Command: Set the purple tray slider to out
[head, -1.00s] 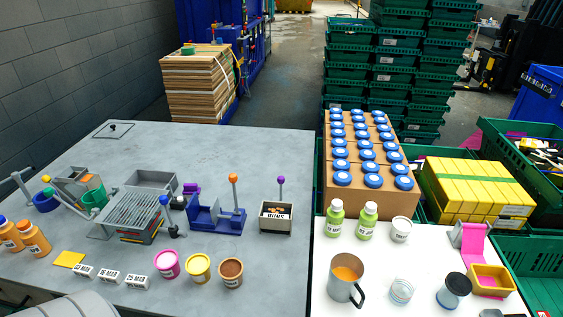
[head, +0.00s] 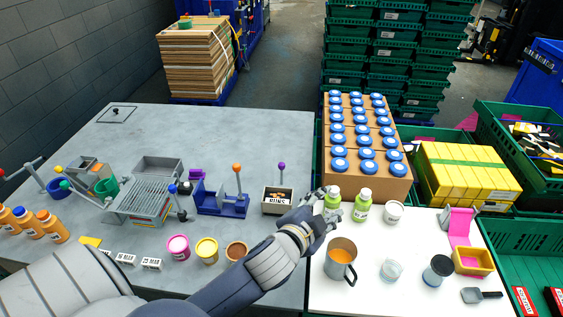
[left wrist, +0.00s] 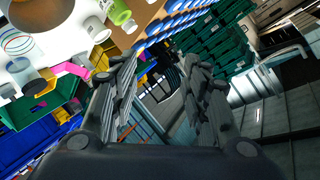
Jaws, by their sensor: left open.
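A grey tray (head: 278,201) with a white label, seemingly reading BUNS, stands at the right side of the grey table. A thin lever with a purple knob (head: 282,166) rises at its back. My left gripper (head: 327,201) is open, right of the tray and close to the green bottles. I cannot tell whether it touches the bottles. In the left wrist view the open fingers (left wrist: 160,60) have nothing between them. My right gripper is not in view.
The blue fixture (head: 222,205) with an orange-knobbed lever stands left of the tray. Two green bottles (head: 362,208) and a mug (head: 341,262) stand on the white table. Pink, yellow and brown jars (head: 207,250) are near my forearm. The back of the grey table is largely clear.

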